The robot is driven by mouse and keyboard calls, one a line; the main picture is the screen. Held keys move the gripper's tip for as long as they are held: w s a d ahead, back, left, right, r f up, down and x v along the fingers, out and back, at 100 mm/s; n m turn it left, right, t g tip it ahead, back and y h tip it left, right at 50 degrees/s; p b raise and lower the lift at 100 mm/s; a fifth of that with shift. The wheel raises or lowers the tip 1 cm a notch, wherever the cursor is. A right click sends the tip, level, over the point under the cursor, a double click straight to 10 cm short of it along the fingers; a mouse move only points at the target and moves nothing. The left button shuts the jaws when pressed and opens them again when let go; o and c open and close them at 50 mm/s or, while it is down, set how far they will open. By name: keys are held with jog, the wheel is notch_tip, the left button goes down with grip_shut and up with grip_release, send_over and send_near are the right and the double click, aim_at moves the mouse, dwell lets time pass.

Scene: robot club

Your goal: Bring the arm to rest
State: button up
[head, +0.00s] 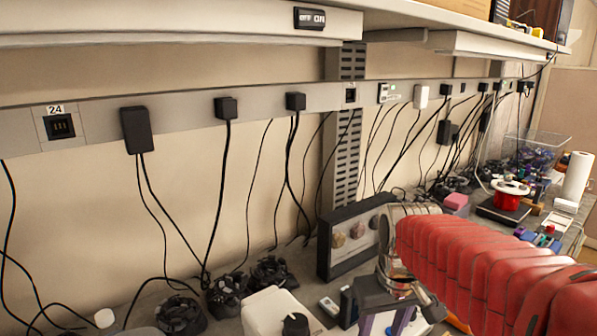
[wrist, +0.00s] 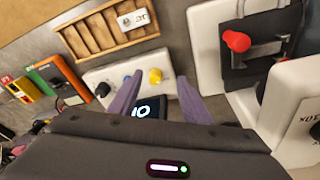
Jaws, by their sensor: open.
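My gripper (head: 385,322) is low at the bottom of the head view, over the crowded bench, with my red-sleeved arm reaching in from the right. In the wrist view my gripper (wrist: 156,98) shows two purple fingers spread apart. No object is visibly held between them. Beyond and between the fingers are a white panel with a yellow knob (wrist: 155,76) and a dark item with white marks (wrist: 140,107). Whether the fingers touch either cannot be told.
A dark box with round knobs (head: 349,237) stands behind my gripper. A white device (head: 275,312) and black coiled items (head: 226,293) lie left. A wooden tray (wrist: 105,30) and a device with a red knob (wrist: 236,41) surround the fingers. Cables hang along the wall.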

jog(key=s+m+t, duration=0.2)
jog(key=s+t, duration=0.1)
jog(key=s, duration=0.9)
jog(key=shift+s+r+t, duration=0.2)
jog(key=shift+s+t, duration=0.1)
jog(key=shift+s, duration=0.05)
jog(key=shift+d, duration=0.1)
dwell(0.7)
